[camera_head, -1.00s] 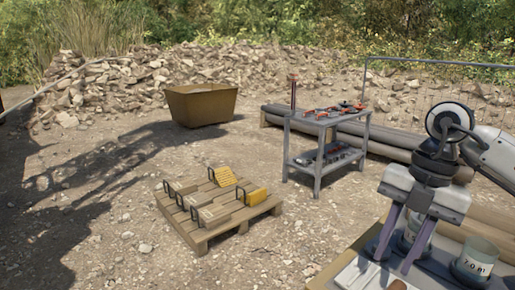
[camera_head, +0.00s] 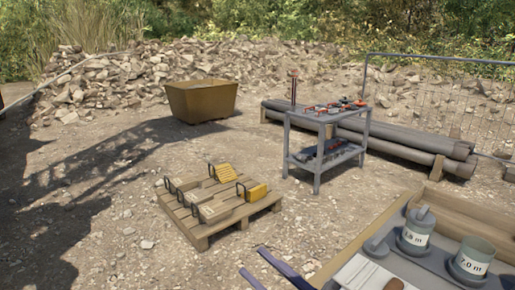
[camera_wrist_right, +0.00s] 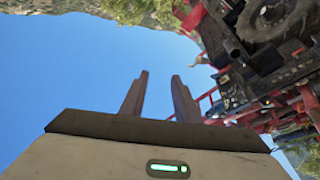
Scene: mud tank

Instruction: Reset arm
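My right gripper (camera_head: 253,261) shows at the bottom middle of the head view, only its two dark purple fingers in the picture. In the right wrist view its fingers (camera_wrist_right: 160,76) stand apart against blue sky with nothing between them, so it is open and empty. The fingers are left of the wooden box (camera_head: 367,238) at the lower right and appear clear of it. The rest of my right arm is outside the head view. My left gripper is not in view.
The box holds labelled grey containers (camera_head: 472,262) and a pale board (camera_head: 365,276). A pallet (camera_head: 203,237) with handled blocks lies on the gravel. A grey tool table (camera_head: 317,174), pipes (camera_head: 420,157) and a tan bin (camera_head: 202,100) stand behind. Red-and-black machinery (camera_wrist_right: 270,75) shows in the wrist view.

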